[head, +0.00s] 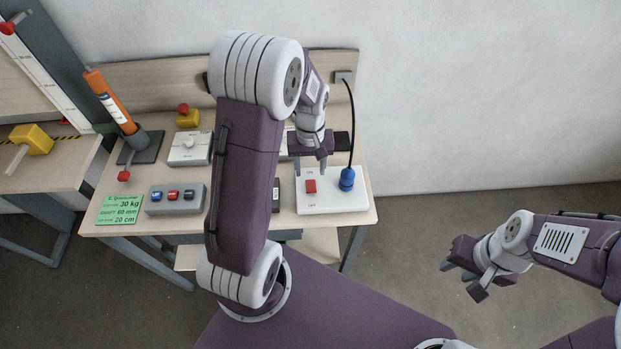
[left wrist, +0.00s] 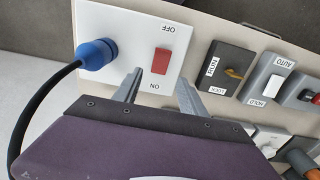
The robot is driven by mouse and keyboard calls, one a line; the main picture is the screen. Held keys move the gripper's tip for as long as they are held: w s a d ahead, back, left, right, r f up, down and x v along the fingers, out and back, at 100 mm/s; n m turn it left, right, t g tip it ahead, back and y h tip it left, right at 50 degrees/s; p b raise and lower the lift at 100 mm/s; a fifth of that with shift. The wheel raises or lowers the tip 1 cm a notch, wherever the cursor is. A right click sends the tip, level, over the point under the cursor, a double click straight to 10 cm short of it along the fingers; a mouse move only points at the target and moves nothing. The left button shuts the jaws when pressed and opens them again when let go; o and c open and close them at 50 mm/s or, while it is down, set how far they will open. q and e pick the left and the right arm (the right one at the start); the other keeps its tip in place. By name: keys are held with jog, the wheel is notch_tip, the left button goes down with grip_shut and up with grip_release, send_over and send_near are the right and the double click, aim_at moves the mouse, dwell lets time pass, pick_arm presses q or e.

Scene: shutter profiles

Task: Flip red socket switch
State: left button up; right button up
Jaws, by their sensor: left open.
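The red socket switch (head: 311,186) sits on a white plate (head: 340,203) with a blue plug (head: 347,180) at its right. In the left wrist view the red switch (left wrist: 161,61) lies between the labels OFF and ON. My left gripper (head: 310,165) is over the plate just behind the switch. In the left wrist view my left gripper (left wrist: 158,85) is open and empty, its fingertips on the ON side of the switch. Whether they touch the plate cannot be told. My right gripper (head: 475,278) hangs off to the right, away from the table, with its fingers apart.
A box with several buttons (head: 176,199), a white knob box (head: 190,149) and an orange tube (head: 109,99) stand left. My left arm hides the table's middle.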

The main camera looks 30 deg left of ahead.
aim_at(311, 182)
pick_arm(q)
notch_tip(311, 182, down, 5)
jog(key=shift+f, duration=0.2)
grip_shut()
jog(key=f+t+y+b, duration=0.1)
jog(key=b, duration=0.4)
jog(key=shift+d+t+b, duration=0.2)
jog(key=shift+t+b, duration=0.15)
jog(key=shift+t, duration=0.05)
jog(key=b, duration=0.2)
jog(key=t+y+b, duration=0.1)
jog(key=b, duration=0.2)
jog(key=shift+s+d+r, duration=0.1)
jog(key=shift+s+r, duration=0.2)
jog(key=shift+s+r+t+b, duration=0.1)
jog(key=shift+r+t+b, duration=0.2)
jog(key=shift+t+b, duration=0.1)
jog(key=shift+r, duration=0.1)
